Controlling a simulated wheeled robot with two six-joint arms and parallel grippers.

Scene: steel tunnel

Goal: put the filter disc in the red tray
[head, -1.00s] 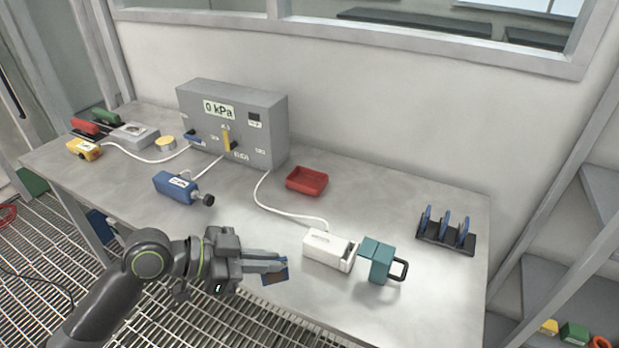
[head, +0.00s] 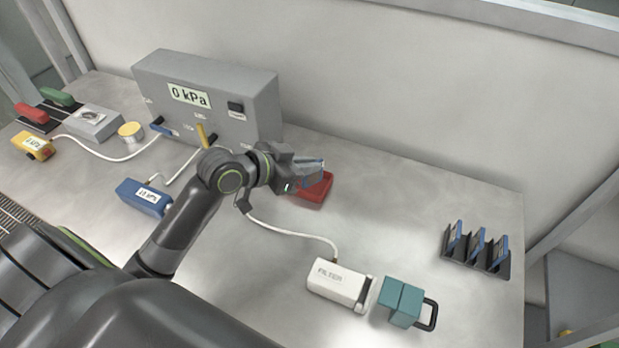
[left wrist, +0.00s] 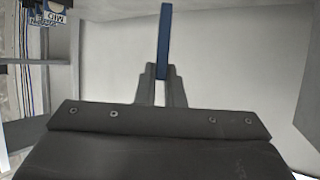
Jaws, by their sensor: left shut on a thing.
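My left gripper (head: 308,168) is shut on a thin blue-edged filter disc (left wrist: 164,42). In the left wrist view the disc is edge-on between the two fingertips and stands out past them. In the head view the gripper is over the red tray (head: 322,191), and the disc shows only as a small blue patch by the fingers. The gripper and disc hide the tray's left and back parts. I cannot tell whether the disc touches the tray. My right gripper is not in view.
A grey gauge box (head: 215,100) reading 0 kPa stands left of the tray. A white filter housing (head: 338,284) and a teal block with a handle (head: 402,302) are at the front. A black rack (head: 474,261) holds blue-edged discs at right. The bench between tray and rack is clear.

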